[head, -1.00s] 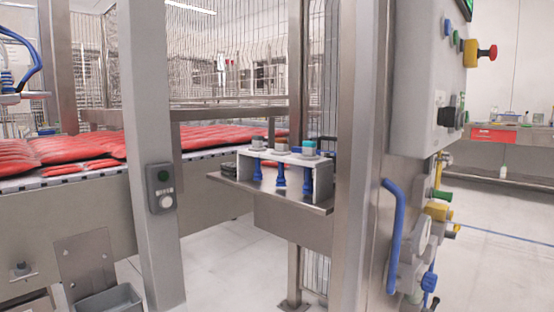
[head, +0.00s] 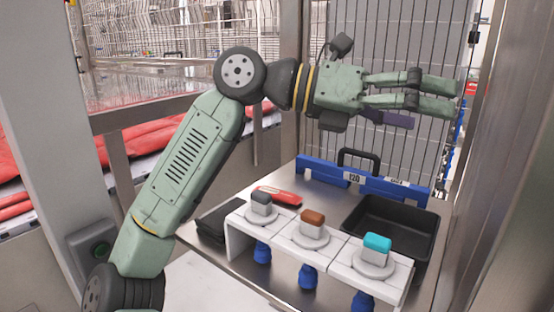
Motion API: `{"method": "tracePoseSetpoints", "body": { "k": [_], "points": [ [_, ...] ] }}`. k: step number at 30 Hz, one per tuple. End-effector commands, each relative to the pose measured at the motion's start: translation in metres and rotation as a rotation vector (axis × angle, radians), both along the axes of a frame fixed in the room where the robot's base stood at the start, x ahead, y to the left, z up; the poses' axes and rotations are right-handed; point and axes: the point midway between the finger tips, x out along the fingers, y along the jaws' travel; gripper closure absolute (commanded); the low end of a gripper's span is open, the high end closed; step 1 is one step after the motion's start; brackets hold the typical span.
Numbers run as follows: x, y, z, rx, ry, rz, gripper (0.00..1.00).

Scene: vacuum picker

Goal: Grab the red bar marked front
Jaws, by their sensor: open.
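No red bar with a readable "front" mark shows. A small flat red item (head: 277,195) with a pale mark lies on the steel shelf behind the grey-topped fixture; I cannot read the mark. A long blue bar (head: 330,175) with white labels stands along the shelf's back edge; one label seems to read "120". My gripper (head: 452,96) is open and empty, pointing right, raised above the back of the shelf in front of the wire fence. It is well apart from the red item and the blue bar. A dark purple piece (head: 390,118) shows just below its fingers.
A white stand (head: 240,240) along the front holds grey (head: 261,198), brown (head: 312,217) and teal (head: 377,242) topped pieces, with blue suction cups below. A black tray (head: 428,215) sits right. Dark folded cloths (head: 215,222) lie left. Steel posts flank the shelf (head: 318,192).

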Motion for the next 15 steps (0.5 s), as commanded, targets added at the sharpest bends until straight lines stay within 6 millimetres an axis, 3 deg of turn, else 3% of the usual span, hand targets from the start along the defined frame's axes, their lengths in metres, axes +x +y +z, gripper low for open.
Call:
{"method": "tracePoseSetpoints", "body": {
  "k": [2, 4, 6, 9, 12, 15],
  "points": [
    [0.044, -0.01, -0.028, 0.316, 0.022, 0.087, 0.07],
    [0.08, 0.006, -0.06, 0.585, 0.055, 0.177, 0.02],
    [0.108, 0.038, -0.082, 0.828, 0.099, 0.274, 0.0],
    [0.132, 0.094, -0.093, 1.104, 0.166, 0.409, 0.0],
    [0.142, 0.14, -0.09, 1.287, 0.228, 0.514, 0.0],
    [0.143, 0.167, -0.085, 1.387, 0.267, 0.575, 0.0]
  ]
}}
